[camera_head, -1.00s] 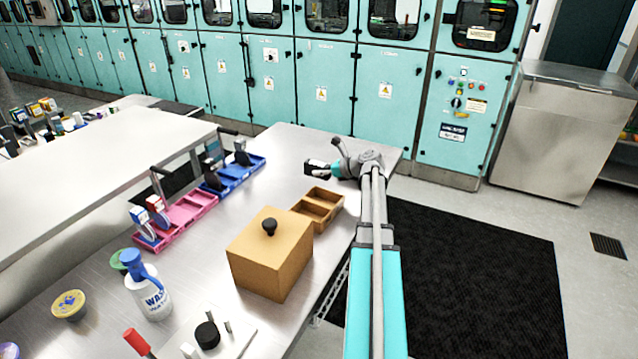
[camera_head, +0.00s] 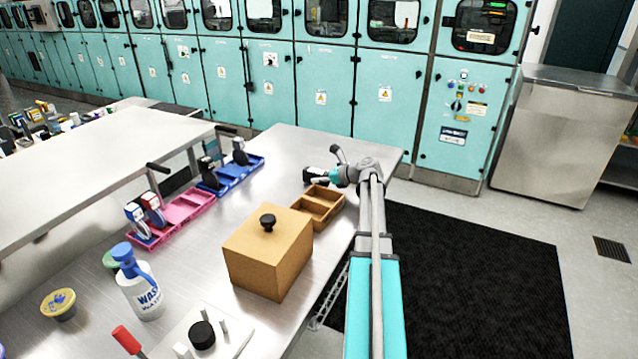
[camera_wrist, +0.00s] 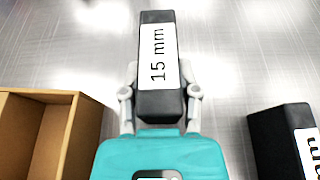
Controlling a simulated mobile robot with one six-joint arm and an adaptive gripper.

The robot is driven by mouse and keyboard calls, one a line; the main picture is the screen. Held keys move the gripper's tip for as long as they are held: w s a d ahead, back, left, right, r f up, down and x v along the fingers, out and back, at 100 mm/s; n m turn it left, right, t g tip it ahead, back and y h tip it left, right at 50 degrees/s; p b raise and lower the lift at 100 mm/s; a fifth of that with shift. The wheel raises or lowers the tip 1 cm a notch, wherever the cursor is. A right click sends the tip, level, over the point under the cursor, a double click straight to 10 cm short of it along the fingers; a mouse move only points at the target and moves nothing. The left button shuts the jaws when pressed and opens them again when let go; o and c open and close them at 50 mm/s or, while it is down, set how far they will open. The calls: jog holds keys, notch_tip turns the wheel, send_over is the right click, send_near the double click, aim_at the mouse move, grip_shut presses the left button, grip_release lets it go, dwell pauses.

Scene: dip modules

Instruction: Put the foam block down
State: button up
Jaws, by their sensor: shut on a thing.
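The foam block (camera_wrist: 157,60) is black with a white label reading "15 mm". My gripper (camera_wrist: 161,95) is shut on it, one finger on each long side. In the head view the dark block (camera_head: 314,175) is at the tip of my gripper (camera_head: 329,178), over the steel table behind the open wooden box. The block is very low over the table or touching it; I cannot tell which.
A second black block with a white label (camera_wrist: 284,142) lies at the right in the wrist view. The open wooden box (camera_head: 333,206) also shows at left in the wrist view (camera_wrist: 85,135). A lidded tan box (camera_head: 265,262) and blue (camera_head: 236,178) and pink (camera_head: 188,208) trays stand nearby. Bare steel surrounds the block.

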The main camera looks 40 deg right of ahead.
jog(key=shift+f, duration=0.15)
jog(key=o, duration=0.9)
jog(key=shift+o, duration=0.2)
jog(key=shift+r, duration=0.2)
jog(key=p+v, duration=0.4)
jog(key=v, duration=0.6)
jog(key=shift+s+d+r, duration=0.15)
jog(key=shift+s, duration=0.05)
jog(key=shift+s+d+r+p, duration=0.2)
jog(key=shift+s+d+p, duration=0.15)
jog(key=shift+s, duration=0.3)
